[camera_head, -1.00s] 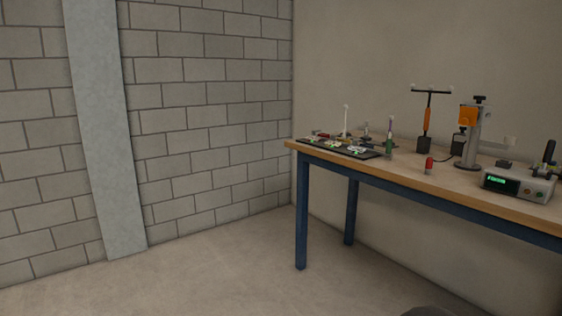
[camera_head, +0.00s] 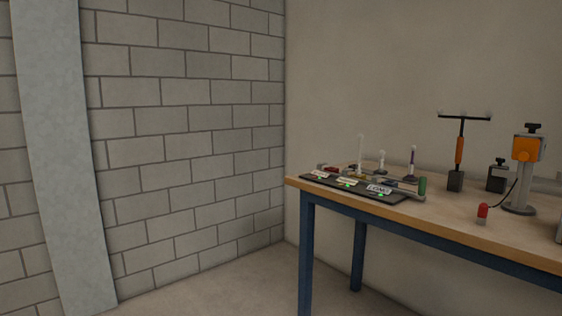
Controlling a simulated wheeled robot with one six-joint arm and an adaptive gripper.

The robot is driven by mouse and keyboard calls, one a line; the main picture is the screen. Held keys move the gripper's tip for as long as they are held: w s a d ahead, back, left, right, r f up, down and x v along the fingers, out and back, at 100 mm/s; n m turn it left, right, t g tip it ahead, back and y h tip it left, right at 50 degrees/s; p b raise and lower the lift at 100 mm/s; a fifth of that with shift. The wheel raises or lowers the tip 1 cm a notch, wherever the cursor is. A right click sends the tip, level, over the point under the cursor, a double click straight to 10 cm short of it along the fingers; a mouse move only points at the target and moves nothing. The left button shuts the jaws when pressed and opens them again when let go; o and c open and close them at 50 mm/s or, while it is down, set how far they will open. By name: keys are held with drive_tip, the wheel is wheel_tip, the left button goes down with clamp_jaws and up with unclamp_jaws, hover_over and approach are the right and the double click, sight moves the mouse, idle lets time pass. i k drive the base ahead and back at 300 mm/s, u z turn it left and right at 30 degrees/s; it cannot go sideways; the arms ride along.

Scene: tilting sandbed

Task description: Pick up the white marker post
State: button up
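A thin white upright post (camera_head: 360,155) stands near the left end of the workbench, behind the black mat; it looks like the white marker post. Its foot is partly hidden among small items and too small to make out. A shorter white-topped piece (camera_head: 381,161) stands just to its right. My gripper is not in view.
The wooden workbench (camera_head: 455,216) with blue legs fills the right side. A black mat (camera_head: 397,197) with labels lies along its front left. A green cylinder (camera_head: 422,186), a purple-topped post (camera_head: 412,163), a red piece (camera_head: 483,211) and an orange-headed stand (camera_head: 526,150) are nearby. Floor in front looks clear.

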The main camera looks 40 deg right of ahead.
sight(360, 136)
drive_tip(key=u, duration=0.15)
drive_tip(key=i, duration=1.75)
drive_tip(key=z, duration=0.85)
drive_tip(key=i, duration=0.95)
drive_tip(key=z, duration=1)
